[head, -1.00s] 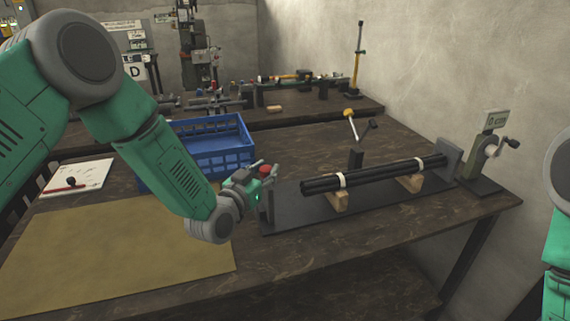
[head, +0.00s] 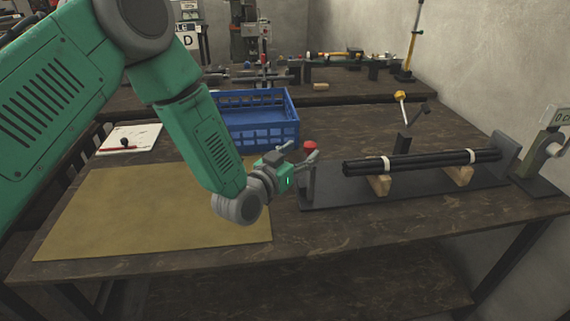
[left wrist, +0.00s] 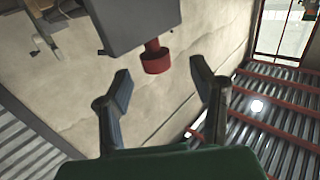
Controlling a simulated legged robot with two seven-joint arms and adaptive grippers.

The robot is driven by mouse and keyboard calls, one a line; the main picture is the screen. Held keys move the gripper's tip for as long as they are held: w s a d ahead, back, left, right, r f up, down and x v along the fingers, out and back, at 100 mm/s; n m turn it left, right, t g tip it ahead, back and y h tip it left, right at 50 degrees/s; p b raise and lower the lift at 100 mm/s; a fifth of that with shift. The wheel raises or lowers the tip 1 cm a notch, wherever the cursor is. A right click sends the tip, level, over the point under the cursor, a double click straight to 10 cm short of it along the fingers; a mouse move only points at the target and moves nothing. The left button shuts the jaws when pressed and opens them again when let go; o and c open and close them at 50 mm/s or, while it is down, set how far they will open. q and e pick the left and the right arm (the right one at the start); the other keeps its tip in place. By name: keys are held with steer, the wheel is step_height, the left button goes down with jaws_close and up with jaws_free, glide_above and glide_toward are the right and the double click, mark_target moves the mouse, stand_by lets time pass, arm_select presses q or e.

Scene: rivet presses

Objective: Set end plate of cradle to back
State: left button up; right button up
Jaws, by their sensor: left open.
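The cradle has a dark flat base (head: 415,189) on the bench. A bundle of black rods (head: 430,162) with white bands lies on its wooden blocks (head: 380,185). A grey upright plate (head: 504,150) stands at the right end. A grey upright piece (head: 307,188) with a red knob (head: 310,146) stands at the left end, partly hidden by my gripper. My left gripper (head: 296,160) is open beside this piece. In the left wrist view, its two fingers (left wrist: 161,85) are spread, with the red knob (left wrist: 155,58) and a grey block (left wrist: 140,25) ahead between them. My right gripper is out of view.
A blue crate (head: 262,135) stands behind my left gripper. A tan mat (head: 150,205) lies on the left of the bench. A yellow-topped lever (head: 401,97) stands behind the rods. A grey crank device (head: 545,150) stands at the right end. The bench front is clear.

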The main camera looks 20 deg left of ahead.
arm_select(q)
steer(key=v, duration=0.8)
steer(key=shift+s+a, duration=0.2)
steer(key=shift+a, duration=0.1)
steer(key=shift+f, duration=0.1)
